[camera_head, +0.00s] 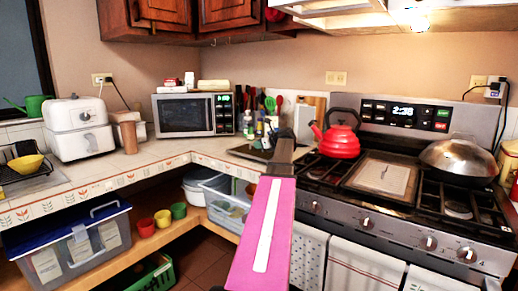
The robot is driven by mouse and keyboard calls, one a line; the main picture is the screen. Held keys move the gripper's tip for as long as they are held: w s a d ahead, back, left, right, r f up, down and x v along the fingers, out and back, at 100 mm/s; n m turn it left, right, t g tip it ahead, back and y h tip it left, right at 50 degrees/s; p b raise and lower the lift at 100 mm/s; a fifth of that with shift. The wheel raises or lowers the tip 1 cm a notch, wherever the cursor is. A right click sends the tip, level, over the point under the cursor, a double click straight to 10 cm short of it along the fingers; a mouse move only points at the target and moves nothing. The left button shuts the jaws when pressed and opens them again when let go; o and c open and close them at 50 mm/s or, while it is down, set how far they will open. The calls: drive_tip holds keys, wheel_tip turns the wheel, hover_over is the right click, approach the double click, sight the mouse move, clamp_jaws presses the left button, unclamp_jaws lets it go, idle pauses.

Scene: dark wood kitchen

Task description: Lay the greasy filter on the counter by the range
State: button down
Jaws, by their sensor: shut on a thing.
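My gripper (283,143) is in the middle of the view, at the far end of my pink arm, over the counter (217,151) just left of the range (401,229). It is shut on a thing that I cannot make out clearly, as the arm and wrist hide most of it. A flat grey panel (304,123) shows just beyond the gripper. I cannot tell whether it is the greasy filter or whether it is the thing held. The hood (345,22) hangs above the range with its light on.
A red kettle (340,141) and a domed wok (458,158) stand on the range. A dark tray (243,153), bottles (249,124) and utensils crowd the counter left of my gripper. A microwave (190,115) stands farther left. The counter's front strip is clear.

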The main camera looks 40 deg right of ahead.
drive_tip(key=shift+f, duration=0.65)
drive_tip(key=c, duration=1.2)
unclamp_jaws()
drive_tip(key=shift+f, duration=0.1)
drive_tip(key=v, duration=1.2)
